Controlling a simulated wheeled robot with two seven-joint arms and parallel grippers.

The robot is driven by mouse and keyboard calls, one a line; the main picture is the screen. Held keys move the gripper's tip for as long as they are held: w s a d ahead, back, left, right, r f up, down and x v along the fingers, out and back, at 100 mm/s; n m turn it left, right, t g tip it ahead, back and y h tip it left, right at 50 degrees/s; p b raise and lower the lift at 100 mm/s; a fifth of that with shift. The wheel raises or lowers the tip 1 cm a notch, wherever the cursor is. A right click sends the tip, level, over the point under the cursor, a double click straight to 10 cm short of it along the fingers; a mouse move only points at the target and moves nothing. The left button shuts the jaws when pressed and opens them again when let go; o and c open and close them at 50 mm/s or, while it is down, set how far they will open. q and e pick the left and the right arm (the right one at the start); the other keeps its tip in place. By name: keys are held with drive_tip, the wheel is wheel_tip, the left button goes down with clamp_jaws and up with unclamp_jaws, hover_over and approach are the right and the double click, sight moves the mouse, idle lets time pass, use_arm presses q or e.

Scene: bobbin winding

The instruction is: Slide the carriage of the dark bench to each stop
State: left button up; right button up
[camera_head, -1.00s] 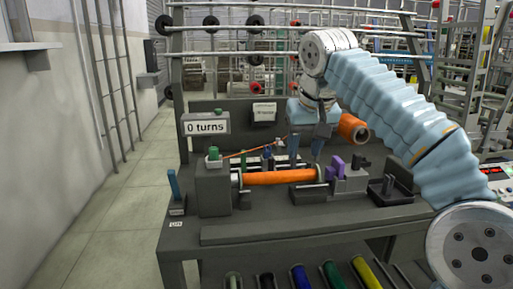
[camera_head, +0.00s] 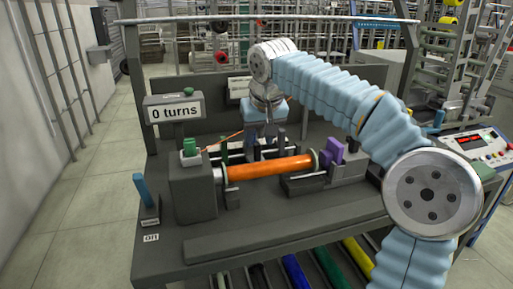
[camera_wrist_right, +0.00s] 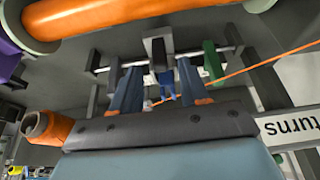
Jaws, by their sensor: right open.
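The dark bench (camera_head: 330,222) carries an orange bobbin (camera_head: 270,167) lying between two holders. Behind it a carriage with a blue upright piece sits on a rail; the wrist view shows its grey block (camera_wrist_right: 158,48) and blue piece (camera_wrist_right: 166,84). A green stop (camera_wrist_right: 212,62) stands on the rail to one side, and it also shows in the head view (camera_head: 222,149). My right gripper (camera_head: 268,137) is open and points down behind the bobbin. In the wrist view its fingers (camera_wrist_right: 158,88) are on either side of the blue piece; contact cannot be told. My left gripper is out of view.
A sign reading "0 turns" (camera_head: 174,110) stands at the back left. An orange thread (camera_wrist_right: 265,62) runs to the carriage area. A blue lever (camera_head: 142,190) is at the left edge, purple blocks (camera_head: 331,152) are right of the bobbin. The bench's front strip is clear.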

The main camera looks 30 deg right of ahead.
sight(258, 144)
drive_tip(key=shift+x, duration=2.25)
clamp_jaws()
